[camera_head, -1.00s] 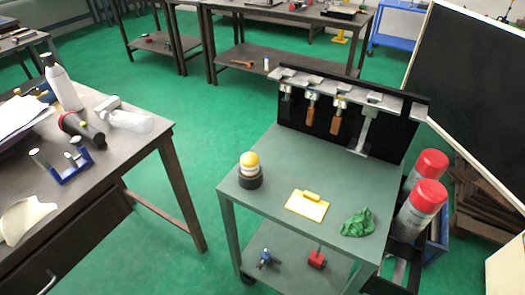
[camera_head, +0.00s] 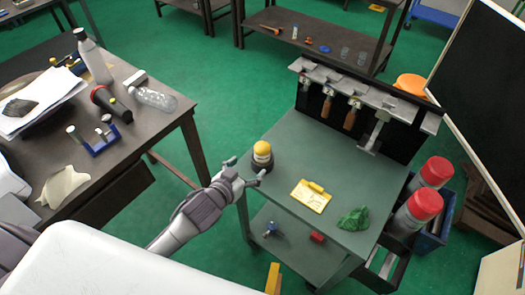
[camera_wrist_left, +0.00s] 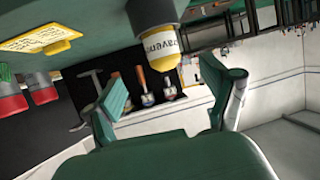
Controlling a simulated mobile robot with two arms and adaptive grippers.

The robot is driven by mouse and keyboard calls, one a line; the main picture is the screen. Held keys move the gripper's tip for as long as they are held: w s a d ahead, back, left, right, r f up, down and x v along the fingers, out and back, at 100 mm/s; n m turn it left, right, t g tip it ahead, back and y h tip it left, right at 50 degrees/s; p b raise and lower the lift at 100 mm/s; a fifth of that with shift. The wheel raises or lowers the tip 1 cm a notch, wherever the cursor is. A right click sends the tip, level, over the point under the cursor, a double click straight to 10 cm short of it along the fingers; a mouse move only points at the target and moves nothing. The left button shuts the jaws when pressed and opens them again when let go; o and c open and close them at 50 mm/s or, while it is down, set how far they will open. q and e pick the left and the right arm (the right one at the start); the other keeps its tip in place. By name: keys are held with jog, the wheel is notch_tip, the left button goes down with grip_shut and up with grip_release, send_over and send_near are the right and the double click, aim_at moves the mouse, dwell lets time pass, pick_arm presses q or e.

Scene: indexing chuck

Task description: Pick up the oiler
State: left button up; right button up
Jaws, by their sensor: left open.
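The oiler appears to be the small container (camera_head: 262,153) with a yellow domed top, a white band and a dark base, standing upright on the green cart's (camera_head: 340,160) top near its left edge. In the left wrist view, which looks upside down, its yellow top and lettered white label (camera_wrist_left: 158,40) show ahead between the fingers. My left gripper (camera_head: 247,170) is open at the near left side of the oiler, with its fingers pointing to it. In the wrist view the open fingers (camera_wrist_left: 172,98) hold nothing, and a gap to the oiler seems to remain. My right gripper is out of view.
A yellow clipboard (camera_head: 311,195) and a crumpled green cloth (camera_head: 353,219) lie on the cart right of the oiler. A tool rack (camera_head: 360,92) stands along its back. Red-capped cans (camera_head: 417,209) are at its right side. A cluttered dark workbench (camera_head: 165,118) is at left.

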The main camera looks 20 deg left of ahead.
aim_at(258, 157)
pick_arm(q)
jog(key=x, duration=0.5)
jog(key=shift+w+f, duration=0.15)
jog(key=shift+w, duration=0.1)
jog(key=p+x, duration=0.1)
jog(key=x, duration=0.3)
jog(key=shift+w+a+f, duration=0.1)
jog(key=shift+f, duration=0.1)
jog(key=shift+w+f, duration=0.3)
jog(key=shift+w, duration=0.25)
jog(key=shift+s, duration=0.1)
jog(key=shift+c, duration=0.3)
jog(key=c, duration=0.3)
jog(key=shift+r, duration=0.1)
jog(key=c, duration=1.1)
